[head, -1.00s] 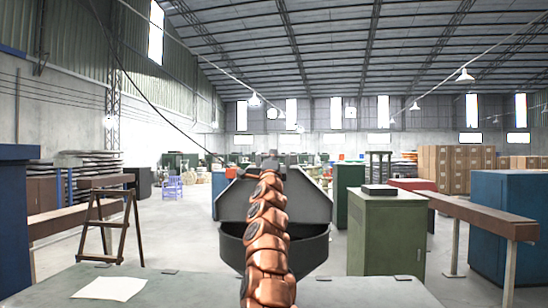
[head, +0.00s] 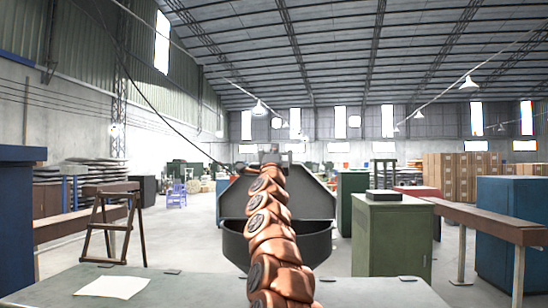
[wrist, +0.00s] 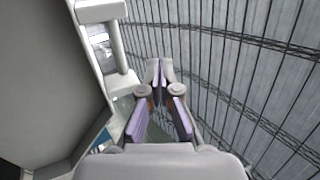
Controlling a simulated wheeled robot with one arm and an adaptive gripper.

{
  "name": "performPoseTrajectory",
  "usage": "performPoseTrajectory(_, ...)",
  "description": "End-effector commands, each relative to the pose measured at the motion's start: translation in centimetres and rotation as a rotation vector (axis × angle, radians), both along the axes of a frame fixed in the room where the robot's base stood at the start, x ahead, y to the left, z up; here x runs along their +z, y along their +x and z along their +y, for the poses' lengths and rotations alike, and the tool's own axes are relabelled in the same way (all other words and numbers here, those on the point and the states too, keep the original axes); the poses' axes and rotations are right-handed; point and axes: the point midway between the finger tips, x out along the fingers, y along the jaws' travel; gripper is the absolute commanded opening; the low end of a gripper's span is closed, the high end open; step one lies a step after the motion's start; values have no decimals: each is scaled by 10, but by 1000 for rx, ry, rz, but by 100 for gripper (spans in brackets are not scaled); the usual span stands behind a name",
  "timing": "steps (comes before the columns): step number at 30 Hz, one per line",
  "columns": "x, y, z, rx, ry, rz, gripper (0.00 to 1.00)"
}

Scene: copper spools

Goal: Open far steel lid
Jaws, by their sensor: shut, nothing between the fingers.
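A dark grey steel lid (head: 312,197) stands raised and tilted back above a rounded dark bin (head: 318,245) in the middle of the head view. My copper arm crosses in front of both and hides their left middle part. My gripper (head: 270,153) is small at the arm's far end, near the lid's top edge. In the wrist view my gripper (wrist: 159,66) has its fingertips together with nothing between them. A large grey surface fills the left there, beside a pale bar (wrist: 116,45); I cannot tell whether these belong to the lid. No contact with the fingers shows.
A grey-green table top with a white paper (head: 112,287) lies in front. A green cabinet (head: 391,240) with a dark box on top stands to the right, beside a brown beam (head: 480,217). A wooden trestle (head: 113,228) stands at left. Open floor lies between.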

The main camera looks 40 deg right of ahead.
Motion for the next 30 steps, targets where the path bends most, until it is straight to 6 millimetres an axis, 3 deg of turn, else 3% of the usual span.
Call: performPoseTrajectory(30, 0, -52, 53, 6, 1, 3, 0)
